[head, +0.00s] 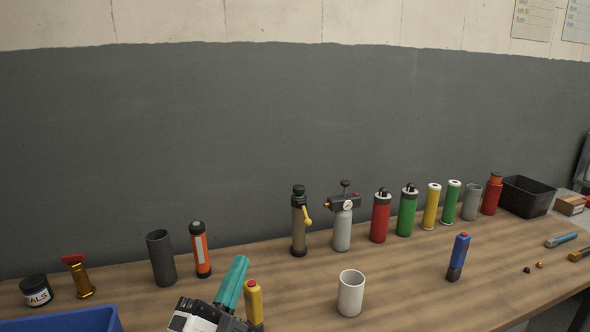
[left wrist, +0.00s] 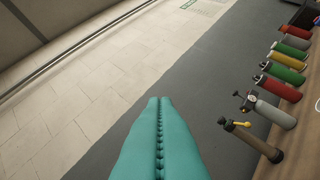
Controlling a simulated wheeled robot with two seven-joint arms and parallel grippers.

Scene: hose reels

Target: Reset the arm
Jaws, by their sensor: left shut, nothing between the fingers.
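My left gripper (head: 236,268) shows at the bottom middle of the head view, with teal fingers pointing up. In the left wrist view the two teal fingers (left wrist: 160,135) lie together along a toothed seam, with nothing between them. The gripper is above the front part of the wooden bench (head: 400,285). A yellow bottle (head: 254,303) stands just right of it, partly hidden behind the wrist. My right gripper is in neither view.
A white cup (head: 350,293) and a blue bottle (head: 458,257) stand on the bench. Behind are a bronze pump (head: 299,222), a gauge cylinder (head: 343,220), red (head: 380,217) and green (head: 407,212) cylinders, and a black bin (head: 526,197). A blue bin (head: 68,321) is front left.

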